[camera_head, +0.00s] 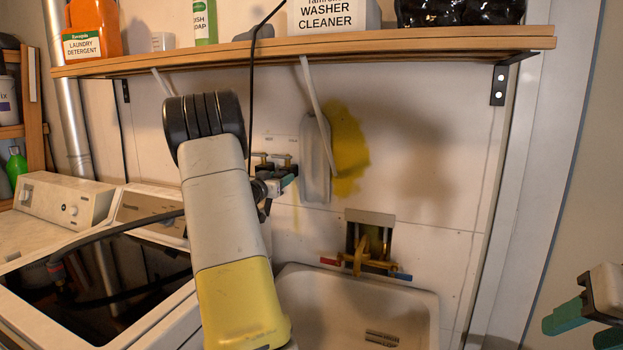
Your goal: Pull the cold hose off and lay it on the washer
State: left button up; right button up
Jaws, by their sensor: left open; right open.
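The washer (150,206) stands at the left, its dark glossy top reflecting the room. A black hose (118,228) runs across it, with a reddish end (56,268) near its left side. Two wall valves (262,160) sit behind the sink's left side; I cannot tell which is cold or whether a hose is on it. My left gripper (286,184) is at the valves, open, with teal tips, mostly hidden behind my own arm. I cannot tell whether it touches anything. My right gripper (578,328) is open and empty at the lower right edge, far from the valves.
A wooden shelf (400,50) with bottles and a washer cleaner box (330,17) overhangs the valves. A thin black line (251,100) hangs in front of it. A sink (420,312) with a brass faucet (368,262) stands right of my arm. The wall right of the faucet is clear.

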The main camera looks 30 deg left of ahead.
dwell(0.9)
pick_arm(q)
grip_shut()
jog(key=shift+s, duration=0.1)
jog(key=shift+s+d, duration=0.2)
jog(key=shift+s, duration=1.25)
jog(key=shift+s+d, duration=0.15)
jog(key=shift+s, duration=1.25)
